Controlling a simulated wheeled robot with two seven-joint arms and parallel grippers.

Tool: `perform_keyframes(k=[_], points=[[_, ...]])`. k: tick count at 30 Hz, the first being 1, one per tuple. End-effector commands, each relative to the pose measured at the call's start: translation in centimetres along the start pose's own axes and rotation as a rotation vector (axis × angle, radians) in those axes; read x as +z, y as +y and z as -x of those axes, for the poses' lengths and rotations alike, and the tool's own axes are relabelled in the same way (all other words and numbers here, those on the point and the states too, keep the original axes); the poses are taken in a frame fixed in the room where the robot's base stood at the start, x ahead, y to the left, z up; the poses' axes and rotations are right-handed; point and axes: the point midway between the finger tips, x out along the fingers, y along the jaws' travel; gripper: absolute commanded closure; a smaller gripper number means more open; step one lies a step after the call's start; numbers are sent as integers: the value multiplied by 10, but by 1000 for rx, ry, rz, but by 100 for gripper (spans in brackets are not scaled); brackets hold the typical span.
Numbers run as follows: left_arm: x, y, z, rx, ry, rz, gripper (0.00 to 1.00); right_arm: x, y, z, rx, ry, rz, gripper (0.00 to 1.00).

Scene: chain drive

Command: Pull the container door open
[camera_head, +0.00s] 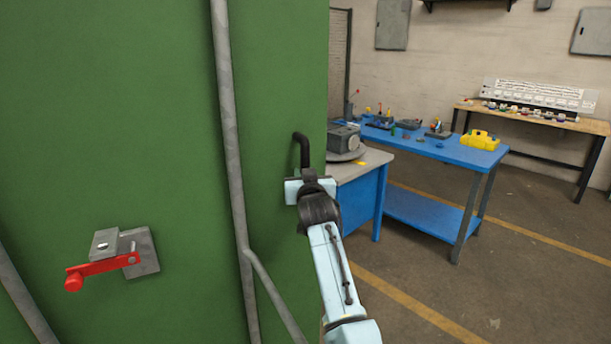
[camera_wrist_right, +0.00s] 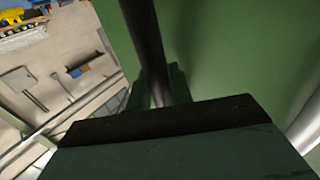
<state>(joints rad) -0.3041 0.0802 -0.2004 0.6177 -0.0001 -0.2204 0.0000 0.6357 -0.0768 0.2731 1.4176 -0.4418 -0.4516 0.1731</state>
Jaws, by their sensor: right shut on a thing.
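The green container door (camera_head: 150,120) fills the left half of the head view, with a grey vertical rod (camera_head: 228,120) running down it. A black bent handle (camera_head: 302,143) stands near the door's right edge. My right gripper (camera_head: 304,178) is at the handle's lower part and is shut on it; the jaws hide that part. In the right wrist view the dark handle bar (camera_wrist_right: 145,45) runs down between the jaws (camera_wrist_right: 158,98), with the green door behind it. A red lever (camera_head: 103,266) on a grey latch plate (camera_head: 145,252) is at lower left. My left gripper is not in view.
A grey-topped bench with blue sides (camera_head: 362,200) stands close to the right of the door edge. A blue table (camera_head: 425,145) with small parts and a yellow object (camera_head: 481,140) is behind it. Open floor (camera_head: 500,270) lies at lower right.

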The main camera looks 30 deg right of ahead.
Motion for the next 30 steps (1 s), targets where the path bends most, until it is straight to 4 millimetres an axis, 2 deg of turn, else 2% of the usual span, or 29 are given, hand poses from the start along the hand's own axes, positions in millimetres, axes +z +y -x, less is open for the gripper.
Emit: perform_keyframes(k=[13, 14, 18, 30], points=[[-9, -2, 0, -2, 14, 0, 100, -4, 0, 0, 0, 9, 0, 100], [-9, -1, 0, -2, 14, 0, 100, -4, 0, 0, 0, 9, 0, 77], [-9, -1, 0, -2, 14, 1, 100, -3, 0, 0, 0, 7, 0, 59], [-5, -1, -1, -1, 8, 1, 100, -1, 0, 5, -1, 6, -1, 59]])
